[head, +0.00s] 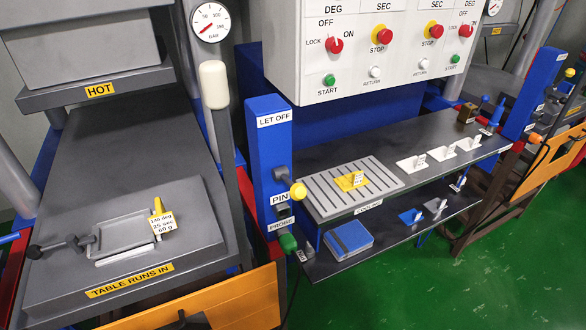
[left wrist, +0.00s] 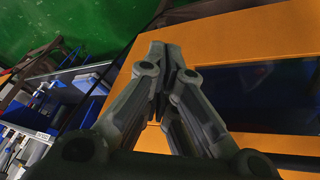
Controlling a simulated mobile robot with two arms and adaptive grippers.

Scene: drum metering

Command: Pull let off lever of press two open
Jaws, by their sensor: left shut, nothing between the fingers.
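In the head view a blue post (head: 270,135) carries the labels LET OFF, PIN and PROBE. A short dark lever with a yellow knob (head: 298,192) sticks out of it between the LET OFF and PIN labels. My left gripper (left wrist: 168,50) shows only in the left wrist view. Its fingers are together and empty, in front of an orange panel. My right gripper is not in view.
A tall lever with a white grip (head: 214,85) stands left of the near post. The press table (head: 75,280) is at left. A dark bench (head: 325,157) with a slotted cooling plate and tags lies between the posts. Orange panels (head: 245,300) are in front; green floor (head: 450,280) is clear.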

